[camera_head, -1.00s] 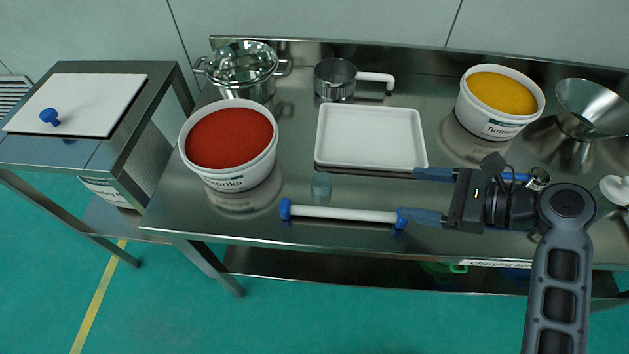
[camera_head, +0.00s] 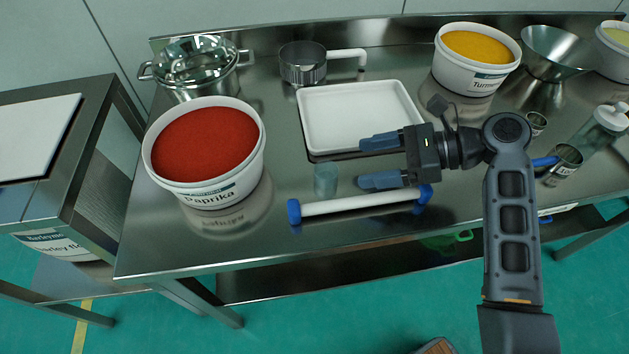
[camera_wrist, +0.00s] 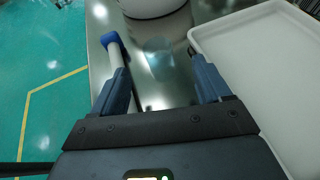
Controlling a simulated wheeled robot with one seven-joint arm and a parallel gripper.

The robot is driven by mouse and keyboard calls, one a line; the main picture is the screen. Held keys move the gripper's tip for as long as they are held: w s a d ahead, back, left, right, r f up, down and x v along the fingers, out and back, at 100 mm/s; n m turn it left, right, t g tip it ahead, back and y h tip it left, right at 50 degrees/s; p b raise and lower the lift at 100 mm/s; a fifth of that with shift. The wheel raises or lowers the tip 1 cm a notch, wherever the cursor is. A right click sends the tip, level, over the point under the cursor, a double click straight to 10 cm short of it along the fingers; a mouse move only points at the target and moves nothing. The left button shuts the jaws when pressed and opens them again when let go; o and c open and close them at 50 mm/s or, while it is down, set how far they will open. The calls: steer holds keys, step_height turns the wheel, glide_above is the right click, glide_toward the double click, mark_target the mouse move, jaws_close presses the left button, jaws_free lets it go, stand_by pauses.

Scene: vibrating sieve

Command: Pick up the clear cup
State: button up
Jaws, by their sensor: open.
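The clear cup (camera_head: 326,181) is small, bluish and see-through. It stands upright on the steel table, between the red paprika tub and my gripper. My gripper (camera_head: 370,162) is open and empty, to the right of the cup, its fingers pointing left toward it. In the wrist view the cup (camera_wrist: 158,55) lies ahead, in line with the gap between the fingertips of my gripper (camera_wrist: 160,78). The cup is apart from both fingers.
A white bar with blue ends (camera_head: 350,206) lies just in front of the cup. A white tray (camera_head: 309,120) lies behind it. The paprika tub (camera_head: 205,187) stands to its left. A turmeric tub (camera_head: 470,78), a pot (camera_head: 205,80) and a metal sifter (camera_head: 302,68) stand farther back.

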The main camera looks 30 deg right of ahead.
mark_target(316, 172)
steer(key=shift+x, duration=4.25)
steer(key=shift+s+a, duration=0.1)
steer(key=shift+s, duration=0.05)
steer(key=shift+c, duration=0.2)
steer(key=c, duration=1.1)
